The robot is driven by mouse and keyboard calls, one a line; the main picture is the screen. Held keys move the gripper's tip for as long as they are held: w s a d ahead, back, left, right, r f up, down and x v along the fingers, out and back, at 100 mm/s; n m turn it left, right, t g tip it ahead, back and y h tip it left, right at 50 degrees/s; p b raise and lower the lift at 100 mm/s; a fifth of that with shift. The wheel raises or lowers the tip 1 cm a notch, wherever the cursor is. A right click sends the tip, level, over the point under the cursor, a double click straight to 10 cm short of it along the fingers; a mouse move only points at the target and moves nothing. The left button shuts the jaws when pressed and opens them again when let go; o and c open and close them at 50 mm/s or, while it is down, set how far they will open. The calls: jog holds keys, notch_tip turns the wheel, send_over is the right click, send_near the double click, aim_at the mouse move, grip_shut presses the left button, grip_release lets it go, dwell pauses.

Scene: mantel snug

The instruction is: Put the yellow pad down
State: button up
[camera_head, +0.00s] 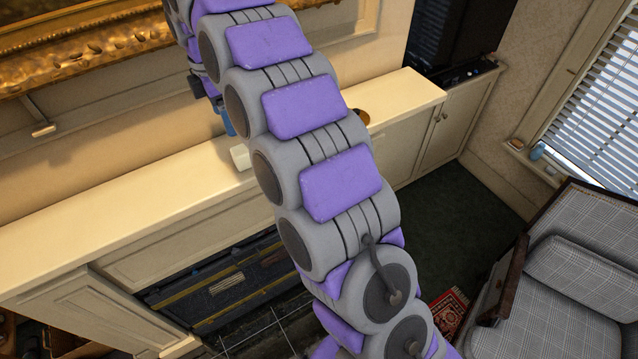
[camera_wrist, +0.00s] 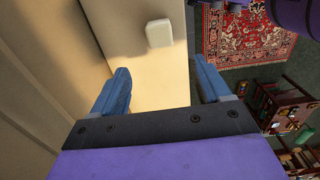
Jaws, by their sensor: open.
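A small pale cream block (camera_wrist: 159,33) with rounded corners lies on the cream mantel shelf (camera_wrist: 122,38) in the wrist view, beyond my fingertips and apart from them. A whitish piece (camera_head: 240,157) on the shelf beside my arm in the head view may be the same block. I see no clearly yellow pad, and cannot tell whether this block is it. My gripper (camera_wrist: 161,66) has its two blue fingers spread wide over the shelf, with nothing held between them. In the head view my arm hides most of the gripper; a little blue shows beside it.
A small gold-brown round thing (camera_head: 362,117) sits on the shelf right of my arm, partly hidden. A gilt frame (camera_head: 100,45) hangs above the shelf. A plaid armchair (camera_head: 560,290) stands at right. The shelf's left stretch (camera_head: 110,215) is clear.

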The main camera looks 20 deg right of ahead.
jog(key=s+d+m, duration=0.8)
jog(key=s+d, duration=0.3)
jog(key=s, duration=0.4)
jog(key=s+d+f+m, duration=0.2)
jog(key=s+m, duration=0.2)
jog(key=s, duration=0.4)
jog(key=s+d+f+m+g, duration=0.1)
jog(key=s+d+f+m, duration=0.1)
jog(key=s, duration=0.6)
jog(key=s+d+f+m, duration=0.2)
jog(key=s+f+m, duration=0.2)
jog(key=s+m, duration=0.3)
jog(key=shift+s+d+f+g, duration=0.15)
jog(key=shift+s+d+g, duration=0.25)
jog(key=shift+s, duration=0.35)
